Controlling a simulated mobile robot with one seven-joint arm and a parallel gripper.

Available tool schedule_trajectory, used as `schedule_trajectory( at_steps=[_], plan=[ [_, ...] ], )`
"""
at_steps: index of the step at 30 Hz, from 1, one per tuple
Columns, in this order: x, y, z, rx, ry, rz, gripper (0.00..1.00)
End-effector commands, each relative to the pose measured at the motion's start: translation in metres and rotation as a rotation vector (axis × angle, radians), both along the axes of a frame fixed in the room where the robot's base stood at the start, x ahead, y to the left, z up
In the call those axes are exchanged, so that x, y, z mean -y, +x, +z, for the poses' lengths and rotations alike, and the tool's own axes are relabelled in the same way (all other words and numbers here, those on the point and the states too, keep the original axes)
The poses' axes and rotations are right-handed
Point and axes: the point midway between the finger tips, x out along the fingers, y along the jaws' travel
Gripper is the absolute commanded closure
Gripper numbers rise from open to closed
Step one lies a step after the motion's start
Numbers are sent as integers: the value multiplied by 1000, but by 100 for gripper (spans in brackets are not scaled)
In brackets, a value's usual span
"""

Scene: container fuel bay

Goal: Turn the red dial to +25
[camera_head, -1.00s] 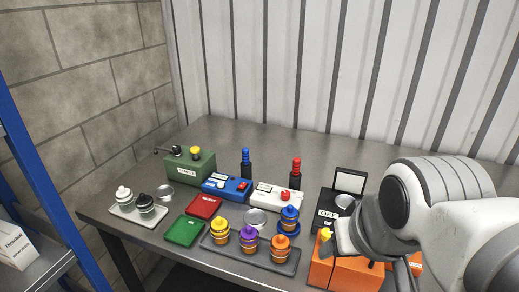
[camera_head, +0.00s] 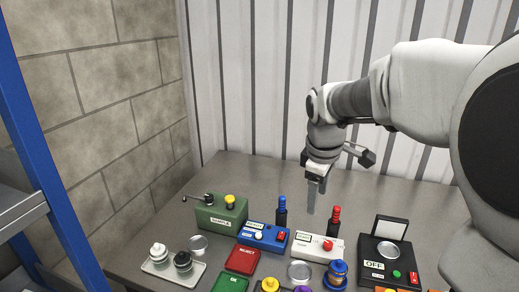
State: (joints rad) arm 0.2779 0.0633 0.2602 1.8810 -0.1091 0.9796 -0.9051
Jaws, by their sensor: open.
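The red dial (camera_head: 328,244) is a small round red knob on top of a white box (camera_head: 305,252). The box stands on the grey table, and a label shows on its left part. The dial's pointer and scale are too small to read. My gripper (camera_head: 312,205) points down above the table, behind and a little left of the dial, apart from it. It is open with nothing visible in it. Its fingers overlap in this view.
A red-topped bottle (camera_head: 336,217) and a blue-topped bottle (camera_head: 282,212) stand behind the boxes near my gripper. A blue box (camera_head: 262,238) and a green box (camera_head: 220,213) are left. A black device (camera_head: 388,268) with a raised lid is right.

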Motion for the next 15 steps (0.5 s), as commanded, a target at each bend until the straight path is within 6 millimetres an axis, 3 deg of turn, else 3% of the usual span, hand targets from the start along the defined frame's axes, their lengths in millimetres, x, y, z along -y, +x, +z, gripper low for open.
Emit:
schedule_trajectory(
  at_steps=[6, 15],
  plan=[
    [37, 50, -24, -133, -14, 233, 34],
    [73, 83, -62, -224, 15, 453, 34]
  ],
)
